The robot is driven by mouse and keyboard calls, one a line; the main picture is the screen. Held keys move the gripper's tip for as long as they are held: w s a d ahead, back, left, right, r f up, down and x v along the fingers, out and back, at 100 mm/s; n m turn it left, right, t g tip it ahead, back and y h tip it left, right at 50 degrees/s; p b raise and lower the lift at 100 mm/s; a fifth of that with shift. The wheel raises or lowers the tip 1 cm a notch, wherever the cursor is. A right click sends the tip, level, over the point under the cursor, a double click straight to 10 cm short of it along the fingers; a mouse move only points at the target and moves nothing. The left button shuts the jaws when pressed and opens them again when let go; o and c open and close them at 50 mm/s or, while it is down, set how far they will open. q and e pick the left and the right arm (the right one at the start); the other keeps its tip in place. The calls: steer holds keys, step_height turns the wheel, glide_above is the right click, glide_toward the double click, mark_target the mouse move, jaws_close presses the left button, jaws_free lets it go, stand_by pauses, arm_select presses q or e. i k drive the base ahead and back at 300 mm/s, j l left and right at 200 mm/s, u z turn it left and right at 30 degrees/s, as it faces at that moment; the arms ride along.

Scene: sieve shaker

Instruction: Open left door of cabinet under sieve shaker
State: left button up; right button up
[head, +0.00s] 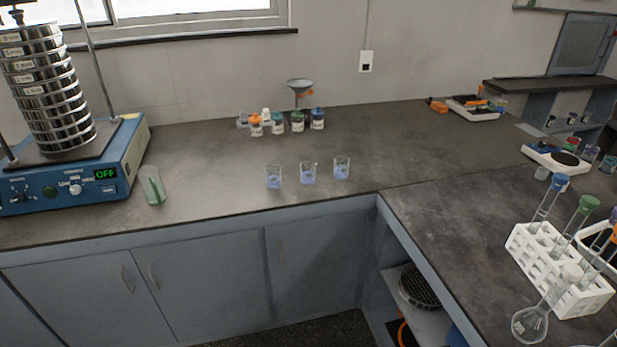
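The blue sieve shaker (95,180) stands on the worktop at the left, with a tall stack of metal sieves (55,100) on it and a green OFF display. Below it are grey-blue cabinet doors. The left door (75,300) is closed, with a slim handle (127,281) near its right edge. The right door (210,285) beside it is also closed, with its handle (153,276) near its left edge. Neither of my grippers is in view.
Another closed door (315,260) lies further right. The side counter (440,220) juts forward at the right, with open shelves below. Three beakers (308,173) and a glass piece (152,186) stand near the worktop edge. A white tube rack (560,265) and flask (529,325) stand right.

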mark_target(105, 300)
steer(key=u, duration=1.55)
